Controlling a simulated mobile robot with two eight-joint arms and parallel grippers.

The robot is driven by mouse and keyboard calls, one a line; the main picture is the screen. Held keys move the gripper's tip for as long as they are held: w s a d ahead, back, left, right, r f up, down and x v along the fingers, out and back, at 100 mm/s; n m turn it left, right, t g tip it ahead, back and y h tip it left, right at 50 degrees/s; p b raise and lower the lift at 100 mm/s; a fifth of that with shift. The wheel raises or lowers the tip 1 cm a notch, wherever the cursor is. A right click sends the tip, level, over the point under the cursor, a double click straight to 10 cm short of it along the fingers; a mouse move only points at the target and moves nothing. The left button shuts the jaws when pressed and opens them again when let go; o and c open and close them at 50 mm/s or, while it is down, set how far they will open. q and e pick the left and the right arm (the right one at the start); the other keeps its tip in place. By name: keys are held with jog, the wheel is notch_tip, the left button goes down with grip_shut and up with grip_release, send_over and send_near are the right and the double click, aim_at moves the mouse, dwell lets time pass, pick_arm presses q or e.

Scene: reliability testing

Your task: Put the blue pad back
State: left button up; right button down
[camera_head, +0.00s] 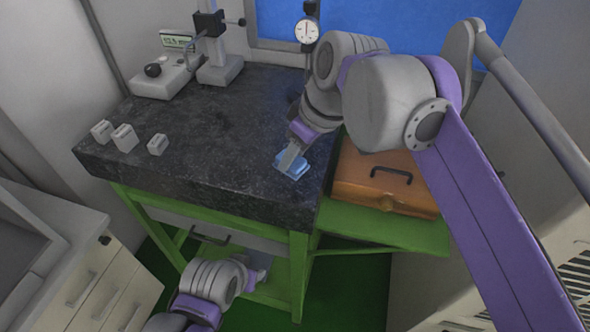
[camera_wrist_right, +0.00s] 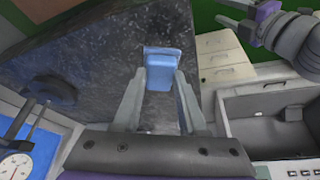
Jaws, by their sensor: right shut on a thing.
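The blue pad (camera_head: 294,170) is at the right front part of the dark stone slab (camera_head: 215,130). My right gripper (camera_head: 289,158) reaches down to it from above. In the right wrist view the pad (camera_wrist_right: 170,66) sits between the tips of my right gripper (camera_wrist_right: 163,82), which is shut on it. I cannot tell whether the pad touches the slab. My left gripper (camera_head: 258,268) is low in front of the green bench, away from the pad. It also shows in the right wrist view (camera_wrist_right: 234,18), with its fingers apart and nothing between them.
Several small grey blocks (camera_head: 124,137) stand at the slab's left. A gauge stand (camera_head: 218,62) with a readout is at the back left, and a dial gauge (camera_head: 306,31) at the back. An orange case (camera_head: 384,185) lies on the green side shelf (camera_head: 380,232). The slab's middle is clear.

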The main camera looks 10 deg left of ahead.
aim_at(295, 169)
jog(key=shift+w+f, duration=0.15)
jog(key=shift+f, duration=2.1)
jog(key=shift+c, duration=2.3)
grip_release()
jog(key=shift+f, duration=0.15)
jog(key=shift+r, duration=0.2)
jog(key=v, duration=1.2)
jog(key=shift+p, duration=0.4)
jog(key=shift+w, duration=0.1)
